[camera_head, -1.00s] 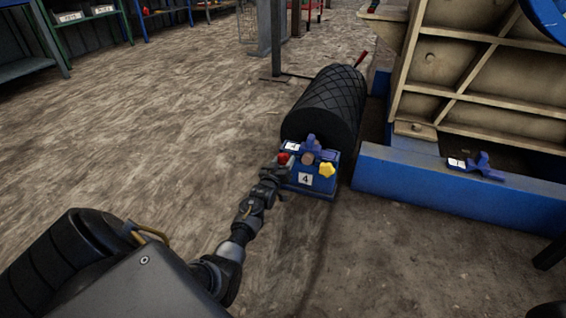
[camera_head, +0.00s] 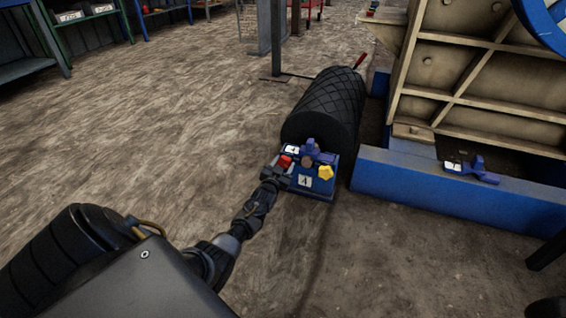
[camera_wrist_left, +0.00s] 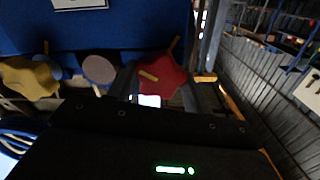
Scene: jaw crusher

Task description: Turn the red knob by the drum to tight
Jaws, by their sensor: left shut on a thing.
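The red knob (camera_head: 284,162) sits on the left side of the blue box (camera_head: 318,190) with the number 4, in front of the black drum (camera_head: 325,108). In the left wrist view the red knob (camera_wrist_left: 163,76) is star-shaped, with yellow marks on and above it. My left gripper (camera_head: 280,166) is at the red knob and shut on it; the fingers (camera_wrist_left: 158,88) show on both sides of it. A yellow knob (camera_head: 326,172) is on the right of the box and shows in the left wrist view too (camera_wrist_left: 30,78). My right gripper is not in view.
A blue handle (camera_head: 312,150) stands on top of the box. A blue beam (camera_head: 450,190) with another blue handle (camera_head: 478,168) runs to the right, below the beige crusher body (camera_head: 470,85). The floor to the left is clear.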

